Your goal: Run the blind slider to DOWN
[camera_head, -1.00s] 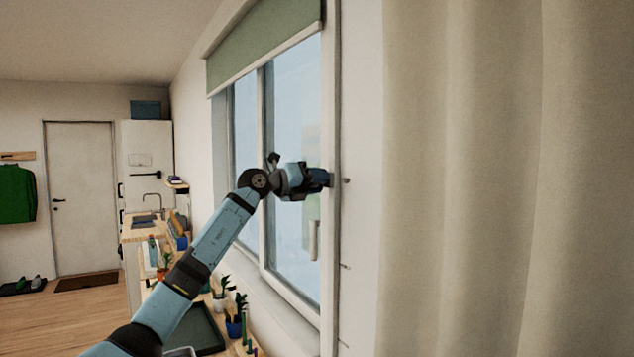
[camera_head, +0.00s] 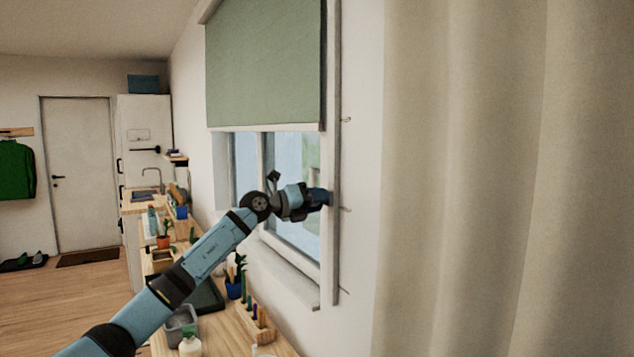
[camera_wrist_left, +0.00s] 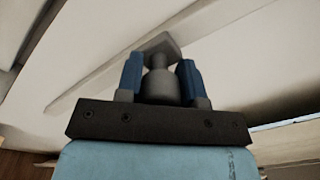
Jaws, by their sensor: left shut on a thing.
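The green blind (camera_head: 265,70) hangs over the upper part of the window in the head view, its pale bottom bar just above the left arm's wrist. My left gripper (camera_head: 322,197) is at the rail (camera_head: 331,150) along the window's right edge. In the left wrist view the gripper's blue fingers (camera_wrist_left: 160,80) are shut on a grey knob, the blind slider (camera_wrist_left: 161,86). The slider stands out from a pale rail (camera_wrist_left: 105,80). In the head view the gripper hides the slider. My right gripper is not in view.
A beige curtain (camera_head: 480,180) fills the right side. Below the window, a wooden counter (camera_head: 225,335) holds a dark tray (camera_head: 205,298), plants and a grey bin (camera_head: 181,325).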

